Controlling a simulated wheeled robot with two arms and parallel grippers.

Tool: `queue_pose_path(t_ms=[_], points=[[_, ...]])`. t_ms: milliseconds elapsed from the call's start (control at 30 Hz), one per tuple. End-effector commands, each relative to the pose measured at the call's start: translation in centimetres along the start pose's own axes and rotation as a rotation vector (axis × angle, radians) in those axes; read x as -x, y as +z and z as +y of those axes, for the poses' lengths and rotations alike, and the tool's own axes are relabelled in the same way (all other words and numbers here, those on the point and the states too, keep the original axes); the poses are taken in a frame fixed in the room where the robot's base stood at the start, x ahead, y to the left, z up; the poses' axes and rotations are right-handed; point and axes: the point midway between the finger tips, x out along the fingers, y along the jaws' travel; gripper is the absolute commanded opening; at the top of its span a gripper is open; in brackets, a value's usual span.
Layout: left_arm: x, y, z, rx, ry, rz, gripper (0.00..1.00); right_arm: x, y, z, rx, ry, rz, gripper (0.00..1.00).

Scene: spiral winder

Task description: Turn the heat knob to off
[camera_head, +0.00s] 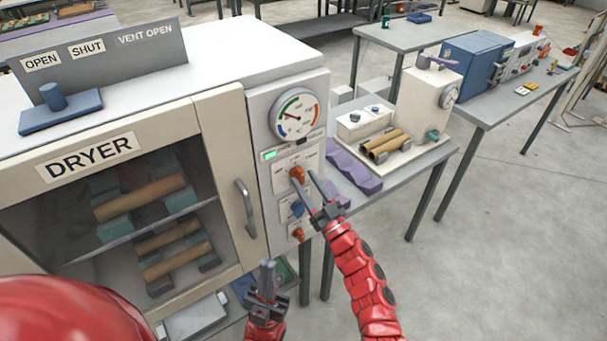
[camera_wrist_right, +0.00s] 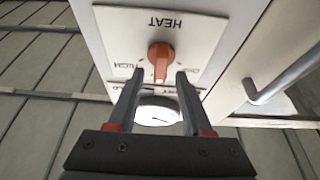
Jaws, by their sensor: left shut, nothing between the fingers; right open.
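The orange heat knob (camera_head: 297,174) is on the dryer's right control panel, below the round gauge. In the right wrist view the knob (camera_wrist_right: 161,60) sits under an upside-down HEAT label, its pale mark toward the picture's bottom, between HIGH at left and a partly legible label at right. My right gripper (camera_head: 311,185) is open in front of the panel; in its wrist view the fingers (camera_wrist_right: 155,88) point at the knob, one on each side of its line, apparently short of it. My left gripper (camera_head: 267,268) is shut and empty, lower, before the dryer.
The dryer door (camera_head: 70,210) is closed, with tubes behind its glass and a vertical handle (camera_head: 245,209). A blue knob (camera_head: 297,208) and another orange knob (camera_head: 297,234) are below the heat knob.

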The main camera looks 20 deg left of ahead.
Motion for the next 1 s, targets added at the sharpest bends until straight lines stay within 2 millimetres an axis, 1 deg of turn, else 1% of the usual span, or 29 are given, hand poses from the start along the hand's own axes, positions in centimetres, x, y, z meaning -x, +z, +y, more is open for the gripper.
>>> queue_pose_path(t_ms=[100,200,467,500,567,700,767,1000], points=[[-0.2,0.0,0.0,0.000,0.000,0.000,0.00,-1.2,-0.1,0.1,0.001,0.001,0.000,0.50],[-0.2,0.0,0.0,0.000,0.000,0.000,0.00,-1.7,-0.1,0.0,0.002,-0.001,0.001,0.50],[-0.2,0.0,0.0,0.000,0.000,0.000,0.00,-1.7,0.0,0.0,0.002,0.000,0.000,0.50],[-0.2,0.0,0.0,0.000,0.000,0.000,0.00,-1.7,0.0,0.0,0.002,0.000,0.000,0.46],[-0.2,0.0,0.0,0.000,0.000,0.000,0.00,-1.7,0.0,0.0,0.002,0.000,-0.001,0.36],[-0.2,0.0,0.0,0.000,0.000,0.000,0.00,-1.7,0.0,0.0,0.002,0.000,-0.001,0.10],[-0.2,0.0,0.0,0.000,0.000,0.000,0.00,-1.7,0.0,0.0,0.002,0.000,-0.001,0.00],[-0.2,0.0,0.0,0.000,0.000,0.000,0.00,-1.7,0.1,0.0,0.008,-0.002,-0.001,0.00]])
